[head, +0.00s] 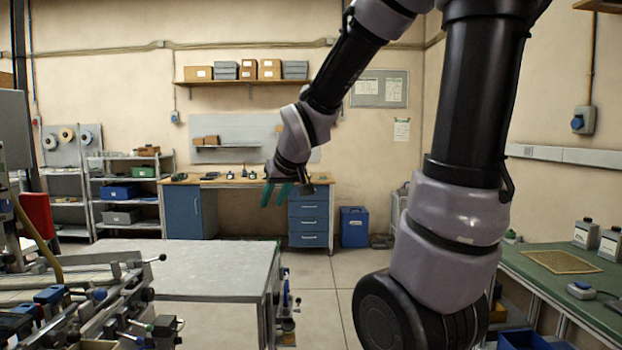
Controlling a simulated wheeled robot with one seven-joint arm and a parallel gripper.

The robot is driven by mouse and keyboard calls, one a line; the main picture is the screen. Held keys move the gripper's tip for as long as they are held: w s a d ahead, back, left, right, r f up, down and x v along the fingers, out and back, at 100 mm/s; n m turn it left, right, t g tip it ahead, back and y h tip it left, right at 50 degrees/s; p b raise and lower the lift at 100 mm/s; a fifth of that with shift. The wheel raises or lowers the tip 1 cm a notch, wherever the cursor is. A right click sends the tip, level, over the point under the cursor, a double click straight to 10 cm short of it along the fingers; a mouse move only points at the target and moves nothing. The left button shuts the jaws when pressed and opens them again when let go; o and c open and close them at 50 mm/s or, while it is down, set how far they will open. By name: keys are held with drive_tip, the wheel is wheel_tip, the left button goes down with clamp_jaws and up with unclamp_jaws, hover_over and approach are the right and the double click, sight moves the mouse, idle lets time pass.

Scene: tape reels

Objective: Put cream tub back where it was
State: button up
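My gripper (276,194) hangs from the arm in the middle of the head view, in front of the far workbench. Its two teal fingers point down and stand apart, with nothing visible between them. I cannot make out a cream tub anywhere in this view.
A grey-topped table (205,265) fills the lower middle left, with machine parts (100,310) in front. Shelves and a wooden workbench (225,182) line the back. Floor (325,275) between the tables is clear.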

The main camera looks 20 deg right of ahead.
drive_tip(key=s+d+r+m, duration=0.1)
drive_tip(key=s+r+m, duration=0.1)
drive_tip(key=s, duration=0.6)
drive_tip(key=s+d+r+m+g+y, duration=0.1)
drive_tip(key=s+d+r+m, duration=0.1)
drive_tip(key=s+r, duration=0.3)
drive_tip(key=s+m, duration=0.1)
drive_tip(key=s, duration=0.1)
drive_tip(key=shift+s, duration=0.4)
drive_tip(key=shift+a, duration=0.15)
